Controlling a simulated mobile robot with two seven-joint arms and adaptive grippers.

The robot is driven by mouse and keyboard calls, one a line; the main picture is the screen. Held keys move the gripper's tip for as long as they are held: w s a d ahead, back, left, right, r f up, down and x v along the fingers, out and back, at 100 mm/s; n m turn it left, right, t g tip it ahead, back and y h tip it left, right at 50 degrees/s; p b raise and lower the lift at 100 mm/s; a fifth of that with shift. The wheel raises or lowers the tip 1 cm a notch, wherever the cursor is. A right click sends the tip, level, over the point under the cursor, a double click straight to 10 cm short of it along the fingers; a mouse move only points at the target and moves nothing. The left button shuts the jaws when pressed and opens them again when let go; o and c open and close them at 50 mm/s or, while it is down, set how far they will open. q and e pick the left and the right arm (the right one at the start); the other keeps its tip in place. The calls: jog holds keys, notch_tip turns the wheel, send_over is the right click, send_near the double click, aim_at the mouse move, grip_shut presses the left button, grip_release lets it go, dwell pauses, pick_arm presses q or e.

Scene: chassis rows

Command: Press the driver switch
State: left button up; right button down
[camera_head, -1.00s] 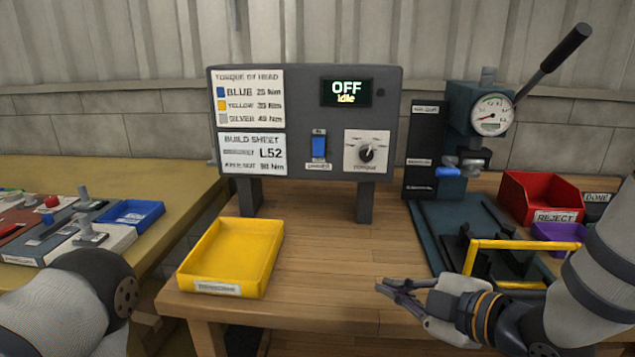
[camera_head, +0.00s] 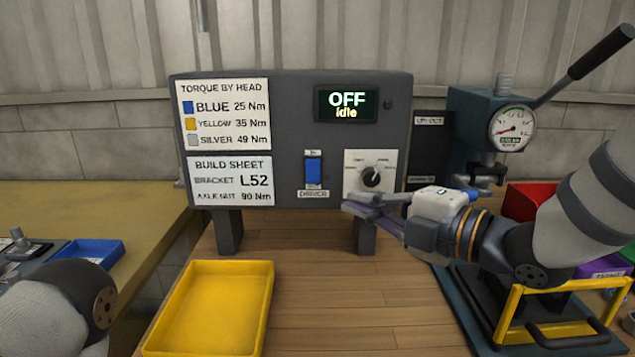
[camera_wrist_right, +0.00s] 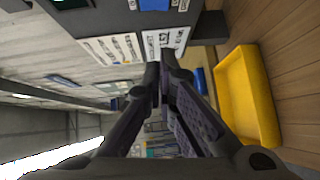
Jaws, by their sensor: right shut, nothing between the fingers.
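The driver switch (camera_head: 313,171) is a blue rocker on the grey panel (camera_head: 290,195), with a label marked DRIVER under it. The display (camera_head: 346,104) above reads OFF, idle. My right gripper (camera_head: 345,205) is shut and empty, just to the right of the switch and a little lower, in front of the panel below the dial (camera_head: 371,178). In the right wrist view the shut fingers (camera_wrist_right: 160,70) point up the picture, and the blue switch (camera_wrist_right: 154,4) shows at the top edge, apart from them. My left gripper is out of view; only part of my left arm shows.
A yellow tray (camera_head: 212,305) sits on the wooden bench below the panel. A press with a gauge (camera_head: 512,128) and a yellow guard frame (camera_head: 507,322) stands at the right. A red bin (camera_head: 530,199) is behind my right arm.

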aim_at(313, 171)
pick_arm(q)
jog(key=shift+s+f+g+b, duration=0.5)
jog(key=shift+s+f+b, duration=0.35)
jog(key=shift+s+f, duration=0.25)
pick_arm(e)
jog(key=w+d+x, duration=0.2)
jog(key=x, duration=1)
jog(key=shift+f, duration=0.15)
jog(key=shift+a, duration=0.1)
